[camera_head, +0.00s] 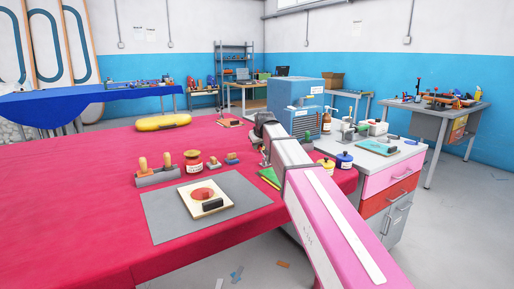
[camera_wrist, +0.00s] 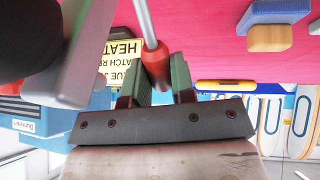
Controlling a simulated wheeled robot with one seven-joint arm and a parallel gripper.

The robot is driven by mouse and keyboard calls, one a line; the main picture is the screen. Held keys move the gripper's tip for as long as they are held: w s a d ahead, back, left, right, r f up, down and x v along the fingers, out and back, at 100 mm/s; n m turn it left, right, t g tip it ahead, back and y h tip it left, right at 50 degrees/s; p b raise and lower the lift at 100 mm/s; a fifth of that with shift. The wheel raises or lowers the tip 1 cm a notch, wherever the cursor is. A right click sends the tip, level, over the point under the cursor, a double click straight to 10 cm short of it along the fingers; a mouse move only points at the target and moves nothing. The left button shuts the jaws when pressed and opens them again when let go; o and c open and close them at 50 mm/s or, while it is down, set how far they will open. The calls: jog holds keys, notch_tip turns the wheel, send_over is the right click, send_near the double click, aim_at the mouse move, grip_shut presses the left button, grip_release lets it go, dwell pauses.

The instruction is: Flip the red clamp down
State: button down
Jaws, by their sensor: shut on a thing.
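In the wrist view, the clamp's red handle grip (camera_wrist: 155,62) sits between the two greenish fingers of my gripper (camera_wrist: 160,80). The fingers are shut on it. A metal rod (camera_wrist: 145,22) runs from the red grip to the upper edge of the view. The rest of the clamp is not clear there; a grey part and a black rounded shape fill the upper left. In the head view, my gripper (camera_head: 264,128) is at the far right part of the red table, and my arm hides much of this spot. The clamp is too small to make out there.
The red-covered table (camera_head: 100,200) holds a grey mat (camera_head: 160,222) with a board, wooden-knobbed tools (camera_head: 155,175) and a yellow inflatable (camera_head: 163,122). A blue machine (camera_head: 292,92) stands behind my gripper. The table's front left is clear.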

aim_at(261, 151)
jog(key=s+r+t+y, duration=0.1)
jog(key=s+d+t+y, duration=0.1)
jog(key=t, duration=0.1)
jog(key=shift+s+d+r, duration=0.2)
jog(key=shift+r, duration=0.2)
jog(key=shift+s+d+r+m+t+y, duration=0.15)
jog(key=shift+s+d+r+t+y, duration=0.15)
jog(key=shift+t, duration=0.4)
jog(key=shift+s+d+r+m+t+y, duration=0.15)
jog(key=shift+s+d+t+y, duration=0.1)
jog(key=shift+s+t+y, duration=0.35)
jog(key=shift+s+d+r+m+t+y, duration=0.1)
jog(key=shift+s+d+r+t+y, duration=0.15)
jog(key=shift+t, duration=0.55)
jog(key=shift+d, duration=0.1)
jog(key=c, duration=0.9)
grip_release()
jog(key=shift+c, duration=0.2)
jog(key=v, duration=1.1)
